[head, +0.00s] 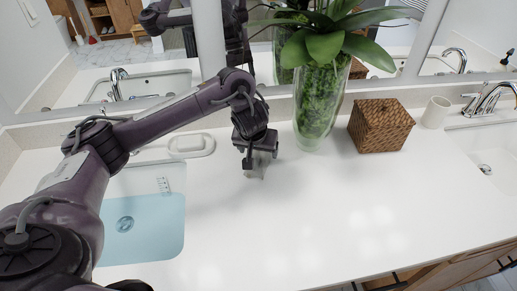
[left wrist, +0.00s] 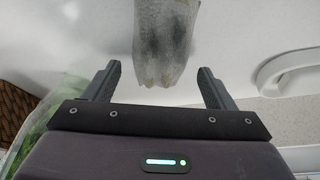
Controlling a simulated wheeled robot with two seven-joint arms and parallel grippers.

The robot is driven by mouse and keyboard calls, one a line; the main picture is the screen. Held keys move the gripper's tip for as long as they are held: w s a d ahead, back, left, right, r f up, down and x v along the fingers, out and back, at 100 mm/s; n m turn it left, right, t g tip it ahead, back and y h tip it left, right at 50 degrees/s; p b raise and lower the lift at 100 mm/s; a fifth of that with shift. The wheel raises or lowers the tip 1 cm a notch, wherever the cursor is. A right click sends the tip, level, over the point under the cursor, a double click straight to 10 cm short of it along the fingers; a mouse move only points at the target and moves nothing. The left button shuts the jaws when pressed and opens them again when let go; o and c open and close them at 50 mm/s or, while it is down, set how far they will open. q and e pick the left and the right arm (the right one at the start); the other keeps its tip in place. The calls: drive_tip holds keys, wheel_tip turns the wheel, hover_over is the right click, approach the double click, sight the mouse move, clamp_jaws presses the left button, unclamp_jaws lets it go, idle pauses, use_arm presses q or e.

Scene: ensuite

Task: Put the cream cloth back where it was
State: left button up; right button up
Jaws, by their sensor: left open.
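A pale, greyish-cream crumpled cloth (left wrist: 165,40) shows in the left wrist view, hanging or standing narrow just past and between the fingertips. Two darker smudges show on it. My left gripper (left wrist: 159,72) is open, with a finger on either side of the cloth's lower end and clear gaps to it. In the head view my left gripper (head: 256,160) points down low over the white counter, left of the glass vase. Only a small greyish bit of the cloth (head: 259,168) shows there, mostly hidden by the gripper. My right gripper is not in view.
A glass vase (head: 318,105) with a leafy plant stands close to the right of the gripper. A wicker box (head: 381,126) and white cup (head: 436,112) stand further right. A soap dish (head: 191,144) and sink (head: 144,222) lie left. The front counter (head: 300,225) is clear.

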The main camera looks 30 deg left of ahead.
use_arm(q)
drive_tip(key=p+v, duration=0.5)
drive_tip(key=v, duration=0.4)
drive_tip(key=shift+s+r, duration=0.2)
drive_tip(key=shift+r, duration=0.1)
